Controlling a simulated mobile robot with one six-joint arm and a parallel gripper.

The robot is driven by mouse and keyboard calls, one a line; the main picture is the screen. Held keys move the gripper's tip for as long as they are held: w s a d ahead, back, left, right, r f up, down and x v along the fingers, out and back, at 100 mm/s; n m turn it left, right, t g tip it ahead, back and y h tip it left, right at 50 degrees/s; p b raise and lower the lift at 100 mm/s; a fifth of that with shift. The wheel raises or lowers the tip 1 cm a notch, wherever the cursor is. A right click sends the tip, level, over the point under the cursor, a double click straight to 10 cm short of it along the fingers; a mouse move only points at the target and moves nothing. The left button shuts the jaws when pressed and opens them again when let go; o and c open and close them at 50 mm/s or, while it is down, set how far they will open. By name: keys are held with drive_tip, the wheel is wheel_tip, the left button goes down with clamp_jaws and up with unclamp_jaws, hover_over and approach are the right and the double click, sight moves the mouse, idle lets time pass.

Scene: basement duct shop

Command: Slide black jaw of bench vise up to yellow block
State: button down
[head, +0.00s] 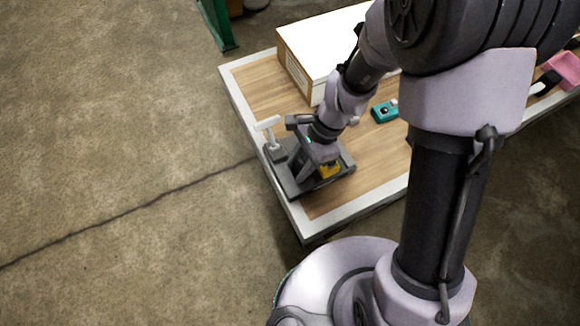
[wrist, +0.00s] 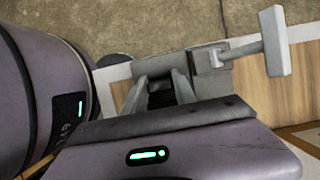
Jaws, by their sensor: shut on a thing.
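The grey bench vise (head: 291,187) sits at the near left corner of the table in the head view. Its pale T-shaped handle (head: 267,125) stands at its left end and shows large in the wrist view (wrist: 274,42). The yellow block (head: 329,170) is at the right part of the vise, beside my gripper. My gripper (wrist: 160,88) reaches down into the vise and is shut on a dark part between its fingers, which looks like the black jaw. The wrist housing hides much of that jaw. I cannot tell the exact gap between jaw and block.
A large white-topped box (head: 322,42) stands behind the vise on the wood-topped table (head: 253,95). A small teal object (head: 384,111) lies to the right, and a pink object (head: 564,68) is at the far right. Bare concrete floor is open on the left.

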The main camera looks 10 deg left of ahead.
drive_tip(key=shift+w+d, duration=0.75)
drive_tip(key=shift+d, duration=0.25)
drive_tip(key=c, duration=1)
unclamp_jaws()
drive_tip(key=p+v, duration=0.7)
drive_tip(key=v, duration=1)
drive_tip(key=shift+d, duration=0.2)
drive_tip(key=shift+r, duration=0.15)
